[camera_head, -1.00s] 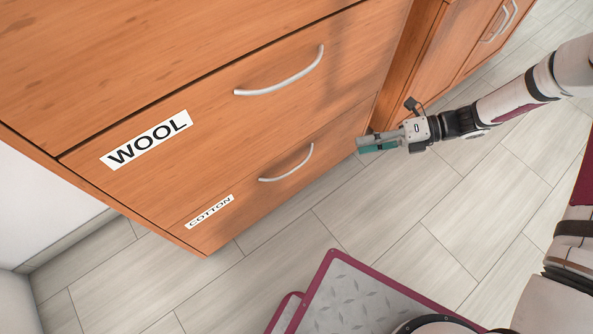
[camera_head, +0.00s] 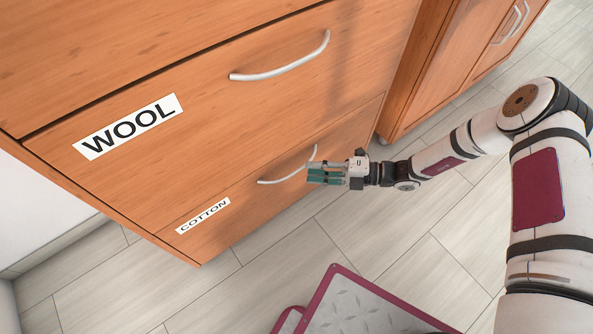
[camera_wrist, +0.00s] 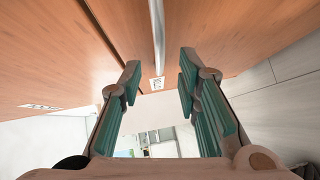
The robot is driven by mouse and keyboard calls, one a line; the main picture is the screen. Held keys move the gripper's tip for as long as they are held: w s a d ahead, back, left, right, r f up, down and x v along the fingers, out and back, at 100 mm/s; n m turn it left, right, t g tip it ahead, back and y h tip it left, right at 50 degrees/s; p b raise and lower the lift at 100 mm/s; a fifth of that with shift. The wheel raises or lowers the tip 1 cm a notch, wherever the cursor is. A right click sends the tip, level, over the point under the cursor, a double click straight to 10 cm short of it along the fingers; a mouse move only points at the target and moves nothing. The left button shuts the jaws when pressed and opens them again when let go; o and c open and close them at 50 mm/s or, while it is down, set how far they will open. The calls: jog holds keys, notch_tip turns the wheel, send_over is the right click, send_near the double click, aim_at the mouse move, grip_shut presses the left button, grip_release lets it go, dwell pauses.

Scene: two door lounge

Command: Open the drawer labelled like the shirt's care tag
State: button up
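The wooden COTTON drawer (camera_head: 245,222) is the lower one and looks shut, with a white label (camera_head: 203,216) and a curved silver handle (camera_head: 283,179). Above it is the WOOL drawer (camera_head: 210,120), also shut, with its own label (camera_head: 127,127) and handle (camera_head: 283,70). My gripper (camera_head: 314,176) is at the right part of the COTTON handle. In the wrist view my teal-padded fingers (camera_wrist: 158,76) are spread apart, and a handle bar (camera_wrist: 157,35) runs between their tips, not visibly touched. No shirt or care tag is in view.
A second wooden cabinet (camera_head: 460,70) with metal handles stands to the right. A white wall (camera_head: 40,215) is at the left.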

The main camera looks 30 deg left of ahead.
aim_at(296, 169)
jog(key=b+x, duration=0.1)
jog(key=x, duration=0.4)
jog(key=shift+s+a, duration=0.15)
jog(key=shift+a, duration=0.2)
jog(key=shift+c, duration=0.3)
grip_shut()
